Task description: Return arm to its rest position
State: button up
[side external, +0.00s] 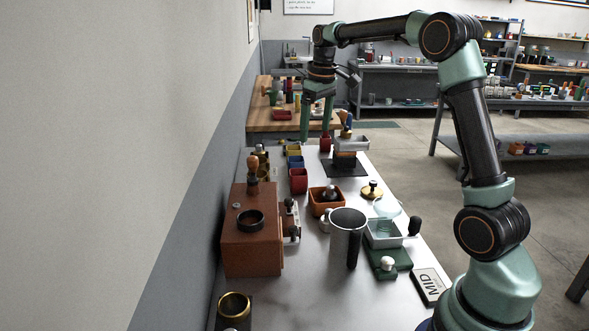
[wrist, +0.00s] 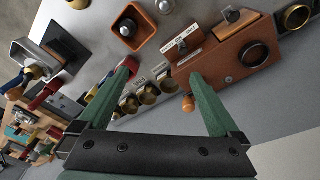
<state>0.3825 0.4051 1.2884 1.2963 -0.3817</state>
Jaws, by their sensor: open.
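My gripper (side external: 317,118) hangs over the far part of the grey metal table (side external: 308,258), with its fingers pointing down. In the wrist view my gripper (wrist: 162,75) shows two green fingers spread wide apart with nothing between them. The arm reaches from its base at the near right, up and across to the far end of the table. The brown roaster box (side external: 252,240) stands at the left of the table and also shows in the wrist view (wrist: 222,60). Whether the fingertips touch anything below cannot be told from the side view.
The wall (side external: 120,150) is close on the left. The air above the table is open.

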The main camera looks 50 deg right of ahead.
jog(key=s+a+r+t, duration=0.2)
jog(key=s+a+r, duration=0.1)
jog(key=s+a, duration=0.65)
jog(key=s+a+f+t, duration=0.2)
jog(key=s+a+f, duration=0.2)
jog(key=s+a, duration=0.4)
jog(key=shift+s+a+f+y, duration=0.15)
jog(key=shift+a+f+y, duration=0.2)
jog(key=shift+a, duration=0.2)
